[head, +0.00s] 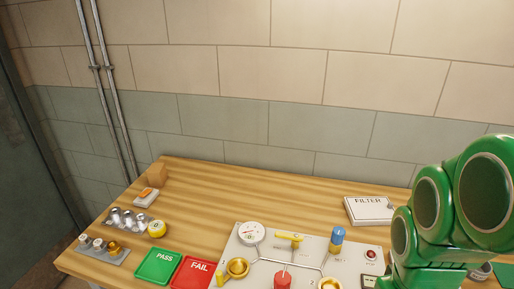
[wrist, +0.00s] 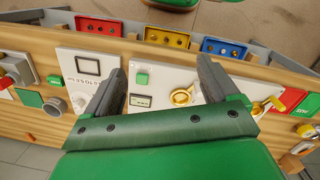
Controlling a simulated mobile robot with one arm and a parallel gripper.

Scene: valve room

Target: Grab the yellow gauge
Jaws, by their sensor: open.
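The yellow gauge (head: 157,228) is a small round yellow piece with a pale face. It stands on the wooden bench at the left in the head view, just behind the green PASS tray (head: 157,266). In the wrist view a small yellow round thing (wrist: 305,130) at the right edge, beside the green tray, looks like the same gauge. My gripper (wrist: 158,80) is open with nothing between its fingers. It is over the bench by a white panel, well apart from the gauge. The head view shows only my green arm at the right, not the fingers.
A red FAIL tray (head: 196,272) lies beside the PASS tray. Silver and brass fittings (head: 128,219) stand in racks at the left. A valve panel (head: 308,245) with a white dial (head: 250,233) fills the middle. A FILTER box (head: 369,210) lies behind. The bench's back left is mostly clear.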

